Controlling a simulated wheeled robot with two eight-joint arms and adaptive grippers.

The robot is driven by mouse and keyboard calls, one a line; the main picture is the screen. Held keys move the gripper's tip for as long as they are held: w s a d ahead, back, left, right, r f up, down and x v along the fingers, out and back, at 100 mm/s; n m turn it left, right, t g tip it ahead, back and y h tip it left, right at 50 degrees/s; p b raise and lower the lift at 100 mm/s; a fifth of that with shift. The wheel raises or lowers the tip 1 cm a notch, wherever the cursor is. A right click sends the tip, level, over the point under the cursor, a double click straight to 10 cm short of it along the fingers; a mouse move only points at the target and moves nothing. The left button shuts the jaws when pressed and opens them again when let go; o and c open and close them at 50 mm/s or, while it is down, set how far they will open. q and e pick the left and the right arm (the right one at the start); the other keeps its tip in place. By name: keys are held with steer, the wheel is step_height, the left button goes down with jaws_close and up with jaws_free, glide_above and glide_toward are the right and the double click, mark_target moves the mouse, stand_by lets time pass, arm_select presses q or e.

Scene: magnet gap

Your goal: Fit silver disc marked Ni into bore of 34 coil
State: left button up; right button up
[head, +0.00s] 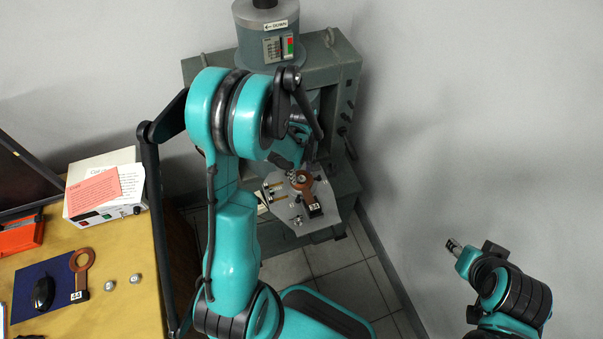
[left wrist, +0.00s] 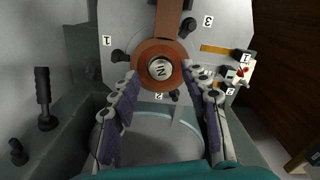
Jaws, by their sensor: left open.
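In the left wrist view the coil (left wrist: 145,66) surrounds a silver disc (left wrist: 161,69) with a dark letter like a turned N. The disc sits within the ring's opening; its exact depth is unclear. My left gripper (left wrist: 160,78) is open, its two fingers apart on either side of the coil's near edge, holding nothing. My right gripper (head: 453,247) is at the right, away from the machine, its jaws too small to judge.
The plate (left wrist: 120,30) carries pegs and number labels. Bare wall stands at right.

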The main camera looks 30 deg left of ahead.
mark_target(302, 179)
arm_select(q)
step_height(302, 179, up, 11)
steer(key=p, duration=0.3)
steer(key=s+d+r+m+t, duration=0.7)
steer(key=s+d+r+m, duration=0.3)
steer(key=m, duration=0.4)
step_height(302, 179, up, 2)
steer(key=shift+s+d+r, duration=0.2)
steer(key=shift+s+d, duration=0.1)
steer(key=shift+s, duration=0.25)
arm_select(e)
step_height(302, 179, up, 4)
steer(key=shift+f, duration=0.1)
